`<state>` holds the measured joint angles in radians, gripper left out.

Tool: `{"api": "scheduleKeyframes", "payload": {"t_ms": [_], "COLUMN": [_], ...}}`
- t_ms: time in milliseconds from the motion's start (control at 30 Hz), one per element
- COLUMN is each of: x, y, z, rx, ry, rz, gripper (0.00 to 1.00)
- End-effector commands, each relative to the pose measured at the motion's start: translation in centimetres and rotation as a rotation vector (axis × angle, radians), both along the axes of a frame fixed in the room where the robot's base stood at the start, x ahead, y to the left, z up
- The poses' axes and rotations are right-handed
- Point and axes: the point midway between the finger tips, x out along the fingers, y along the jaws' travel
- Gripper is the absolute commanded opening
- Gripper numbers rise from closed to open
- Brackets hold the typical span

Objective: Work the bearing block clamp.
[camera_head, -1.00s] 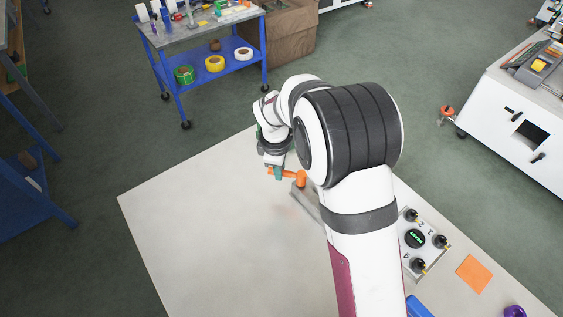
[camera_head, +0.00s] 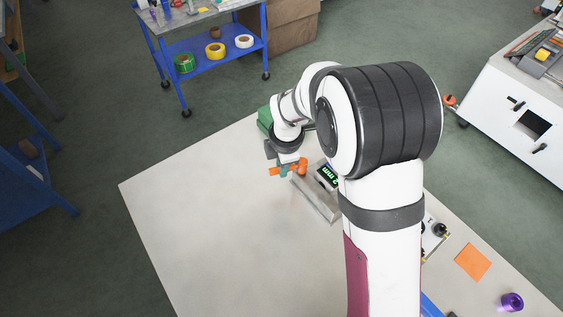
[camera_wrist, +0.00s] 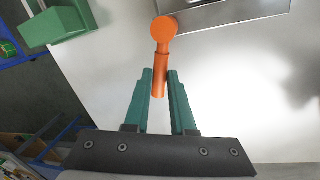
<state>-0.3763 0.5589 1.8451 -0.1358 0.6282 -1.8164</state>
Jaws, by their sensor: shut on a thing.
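The orange clamp lever (camera_wrist: 162,62) has a round head and a straight handle. In the wrist view, its handle end is between the green fingers of my gripper (camera_wrist: 160,88), which are shut on it. In the head view, my gripper (camera_head: 286,169) is low over the table at the lever (camera_head: 302,165), with orange showing on both sides of the fingers. A grey metal piece (camera_head: 314,201) lies beside the lever head; its edge also shows at the top of the wrist view (camera_wrist: 225,14). My arm hides part of the area around the clamp.
A small display with green digits (camera_head: 327,176) stands right of the lever. A green block (camera_head: 264,119) is behind my wrist. A control panel (camera_head: 434,236) is mostly hidden by my arm. An orange square (camera_head: 473,262) and purple ring (camera_head: 512,302) lie right. The table's left is clear.

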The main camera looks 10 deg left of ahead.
Motion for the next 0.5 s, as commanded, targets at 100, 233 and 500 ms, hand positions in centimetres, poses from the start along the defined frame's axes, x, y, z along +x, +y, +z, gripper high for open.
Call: {"api": "scheduleKeyframes", "payload": {"t_ms": [100, 233, 500], "x": [0.01, 0.01, 0.01], "y": [-0.07, -0.07, -0.07], "z": [-0.01, -0.01, -0.01], "rx": [-0.001, -0.001, -0.001], "ry": [0.0, 0.0, 0.0], "rz": [0.004, 0.004, 0.003], "gripper": [0.0, 0.0, 0.47]}}
